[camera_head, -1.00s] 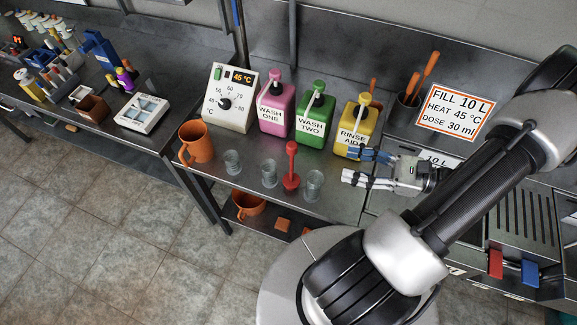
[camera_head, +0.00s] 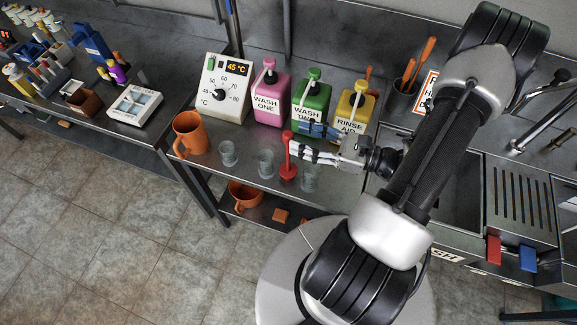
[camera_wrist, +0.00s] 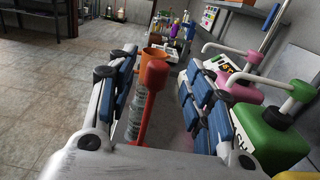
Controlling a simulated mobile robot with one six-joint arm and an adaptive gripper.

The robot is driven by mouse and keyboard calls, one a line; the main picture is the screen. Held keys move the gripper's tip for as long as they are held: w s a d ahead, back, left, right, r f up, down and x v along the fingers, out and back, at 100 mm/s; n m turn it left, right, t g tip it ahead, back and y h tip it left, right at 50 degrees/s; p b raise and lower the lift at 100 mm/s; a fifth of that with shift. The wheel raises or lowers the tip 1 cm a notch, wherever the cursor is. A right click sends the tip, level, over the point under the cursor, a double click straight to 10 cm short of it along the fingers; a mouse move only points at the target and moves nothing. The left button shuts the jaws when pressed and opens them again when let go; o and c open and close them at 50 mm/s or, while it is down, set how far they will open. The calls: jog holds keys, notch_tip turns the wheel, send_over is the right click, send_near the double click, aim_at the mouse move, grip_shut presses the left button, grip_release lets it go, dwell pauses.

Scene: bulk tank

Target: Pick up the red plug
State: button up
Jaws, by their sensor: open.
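In the wrist view the red plug (camera_wrist: 149,98) stands between the two open fingers of my gripper (camera_wrist: 155,95), nearer the left one. The base of the plug is partly hidden by the gripper body in the wrist view. I cannot tell whether a finger touches it.
Glass cups (camera_head: 228,153) stand close by on both sides of the plug, with an orange jug (camera_head: 189,134) farther left. Behind are the pink (camera_head: 270,97), green (camera_head: 312,102) and yellow (camera_head: 353,112) bottles and a temperature box (camera_head: 222,88). The sink (camera_head: 455,200) lies right.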

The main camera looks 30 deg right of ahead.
aim_at(288, 133)
jog(key=x, duration=0.4)
jog(key=shift+w+a+f, duration=0.15)
jog(key=shift+a+f, duration=0.05)
jog(key=shift+f, duration=0.15)
jog(key=shift+c, duration=0.2)
grip_shut()
dwell(0.4)
